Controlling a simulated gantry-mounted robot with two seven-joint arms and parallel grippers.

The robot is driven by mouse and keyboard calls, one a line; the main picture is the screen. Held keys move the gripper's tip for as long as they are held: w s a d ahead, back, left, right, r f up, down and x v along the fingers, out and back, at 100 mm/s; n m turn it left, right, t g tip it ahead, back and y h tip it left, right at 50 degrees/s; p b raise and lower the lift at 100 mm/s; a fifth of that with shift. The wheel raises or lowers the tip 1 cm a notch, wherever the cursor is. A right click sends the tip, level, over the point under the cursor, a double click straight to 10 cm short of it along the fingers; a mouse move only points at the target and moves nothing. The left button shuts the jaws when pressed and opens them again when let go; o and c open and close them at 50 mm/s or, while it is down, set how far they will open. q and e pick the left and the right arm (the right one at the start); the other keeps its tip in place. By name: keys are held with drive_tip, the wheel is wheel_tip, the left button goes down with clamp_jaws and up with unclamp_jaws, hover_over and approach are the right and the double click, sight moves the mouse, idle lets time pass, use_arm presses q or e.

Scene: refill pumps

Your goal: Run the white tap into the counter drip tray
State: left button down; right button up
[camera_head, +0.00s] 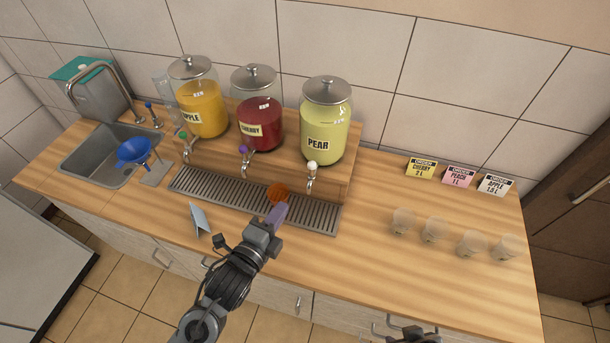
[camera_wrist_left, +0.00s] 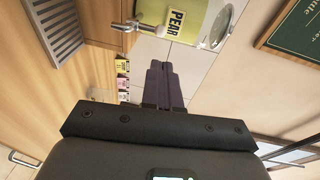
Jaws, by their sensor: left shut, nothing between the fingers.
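The white-knobbed tap (camera_head: 311,174) is on the front of the wooden stand, below the pale green PEAR jar (camera_head: 323,125). Its metal spout (camera_wrist_left: 117,26) also shows in the left wrist view, beside the jar (camera_wrist_left: 178,20). The slotted drip tray (camera_head: 319,214) lies on the counter below the taps; part of it shows in the wrist view (camera_wrist_left: 53,30). My left gripper (camera_head: 280,211) is shut and empty, over the tray's front edge and left of the white tap, apart from it. My right gripper (camera_head: 412,334) is partly cut off at the bottom edge.
The red CHERRY and yellow APPLE jars (camera_head: 203,110) stand left. Several clear cups (camera_head: 403,222) and order cards (camera_head: 458,176) are right. A blue funnel (camera_head: 134,151) is by the sink.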

use_arm(q)
drive_tip(key=p, duration=0.1)
approach(310, 168)
drive_tip(key=x, duration=0.5)
drive_tip(key=shift+w+d, duration=0.15)
drive_tip(key=shift+w+d+f, duration=0.15)
drive_tip(key=shift+w+d, duration=0.15)
drive_tip(key=shift+w, duration=0.35)
